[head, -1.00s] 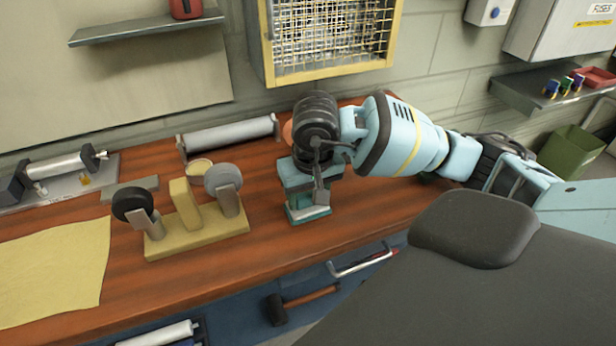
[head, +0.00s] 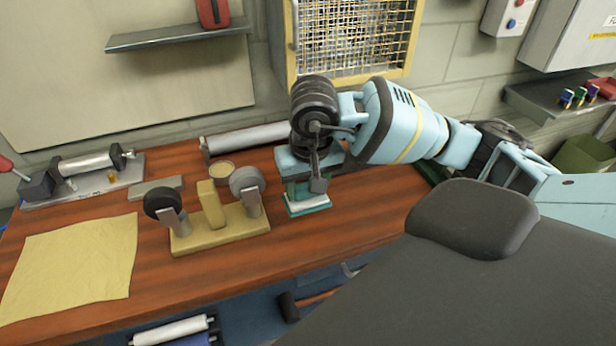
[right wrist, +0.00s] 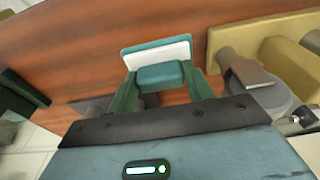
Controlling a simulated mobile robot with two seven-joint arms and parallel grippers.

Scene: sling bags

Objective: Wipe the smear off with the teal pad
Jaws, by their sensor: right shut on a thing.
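The teal pad (head: 309,206) has a teal block handle and a white layer at its base. It is at the wooden bench (head: 330,235), low over or on the top; I cannot tell if it touches. My right gripper (head: 303,182) is shut on the pad's handle, and its two fingers flank the teal block (right wrist: 160,76) in the right wrist view. A dark grey patch (right wrist: 90,106) lies on the wood there, partly hidden by the gripper; I cannot tell if it is the smear or a shadow. My left gripper is not in view.
A yellow stand with wheels (head: 222,234) is close left of the pad. A grey roller (head: 250,137) and round tin (head: 222,171) lie behind. A yellow cloth (head: 72,268) covers the left front. A mesh-front cabinet (head: 350,40) hangs above the bench.

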